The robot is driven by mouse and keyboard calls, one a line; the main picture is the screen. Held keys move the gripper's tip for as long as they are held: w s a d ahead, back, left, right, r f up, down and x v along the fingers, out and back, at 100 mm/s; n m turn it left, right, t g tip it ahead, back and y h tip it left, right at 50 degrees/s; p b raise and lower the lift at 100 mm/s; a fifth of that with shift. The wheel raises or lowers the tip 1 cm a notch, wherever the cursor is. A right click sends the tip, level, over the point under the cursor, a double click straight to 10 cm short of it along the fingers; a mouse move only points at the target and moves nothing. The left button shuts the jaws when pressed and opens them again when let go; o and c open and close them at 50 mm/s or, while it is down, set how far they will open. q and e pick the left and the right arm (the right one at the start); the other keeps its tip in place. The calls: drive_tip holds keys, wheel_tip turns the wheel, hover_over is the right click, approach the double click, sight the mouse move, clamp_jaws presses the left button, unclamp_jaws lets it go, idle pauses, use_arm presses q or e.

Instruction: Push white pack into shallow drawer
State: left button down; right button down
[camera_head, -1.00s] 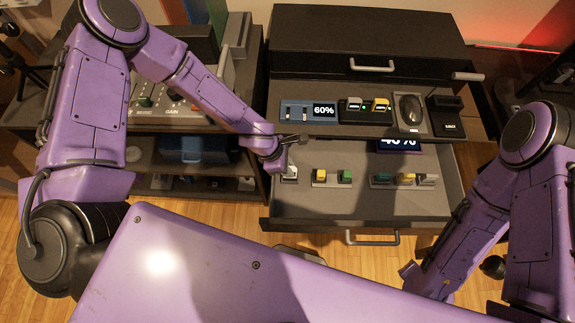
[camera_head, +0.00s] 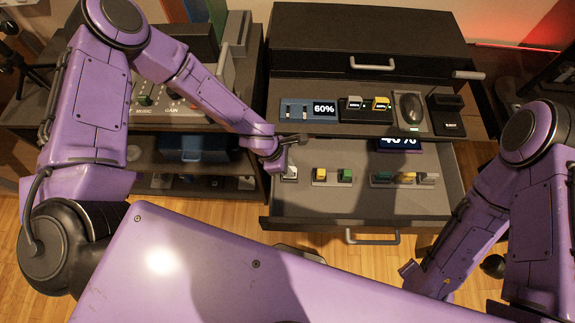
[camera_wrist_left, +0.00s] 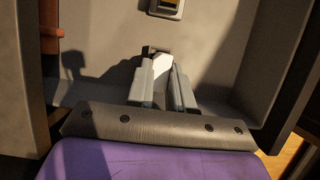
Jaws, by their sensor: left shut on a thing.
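The white pack (camera_head: 290,173) is at the left end of the open shallow drawer (camera_head: 330,203), close to its left wall. My left gripper (camera_head: 293,141) is over that left end in the head view. In the left wrist view my left gripper (camera_wrist_left: 166,82) is shut on the white pack (camera_wrist_left: 157,54), whose top shows at the fingertips. The pack's lower part is hidden by the fingers. My right arm is at the right, but its gripper is out of view.
Several small packs, including a yellow one (camera_head: 320,174) and a green one (camera_head: 345,175), stand in the drawer's middle and right. The drawer handle (camera_head: 373,238) is at its front. Displays and a mouse (camera_head: 409,107) sit on the shelf above. The drawer's front floor is clear.

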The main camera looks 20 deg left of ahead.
use_arm(q)
drive_tip(key=shift+f+b, duration=0.65)
drive_tip(key=shift+f, duration=0.35)
drive_tip(key=c, duration=0.9)
unclamp_jaws()
drive_tip(key=shift+c, duration=0.2)
drive_tip(key=p+v, duration=0.4)
drive_tip(key=v, duration=0.6)
drive_tip(key=shift+r, duration=0.3)
drive_tip(key=shift+a, duration=0.1)
